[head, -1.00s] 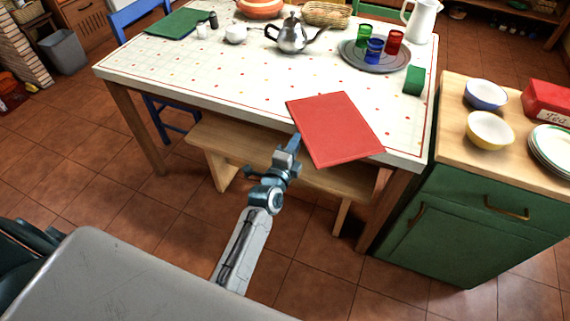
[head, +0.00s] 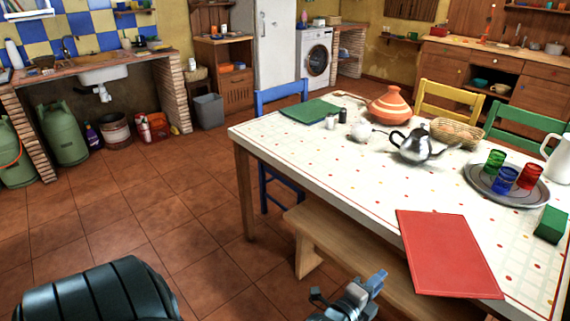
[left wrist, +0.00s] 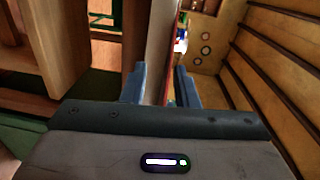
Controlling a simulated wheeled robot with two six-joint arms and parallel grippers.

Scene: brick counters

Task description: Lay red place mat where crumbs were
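The red place mat (head: 450,255) lies flat at the near edge of the white table (head: 320,165), and its near left part reaches out past that edge. My left gripper (head: 378,280) is just left of the mat, with a small gap to it. In the left wrist view the two blue fingers (left wrist: 160,85) stand apart with nothing clamped. A thin red strip, perhaps the mat's edge, shows beyond and between them. Small coloured dots mark the tabletop; I cannot tell crumbs from print. My right gripper is out of view.
A grey tray (head: 480,187) with coloured glasses, a green block (head: 550,224), a silver teapot (head: 416,146) and a green mat (head: 304,111) are on the table. A wooden bench (head: 345,250) runs along its near side. The tiled floor at left is open.

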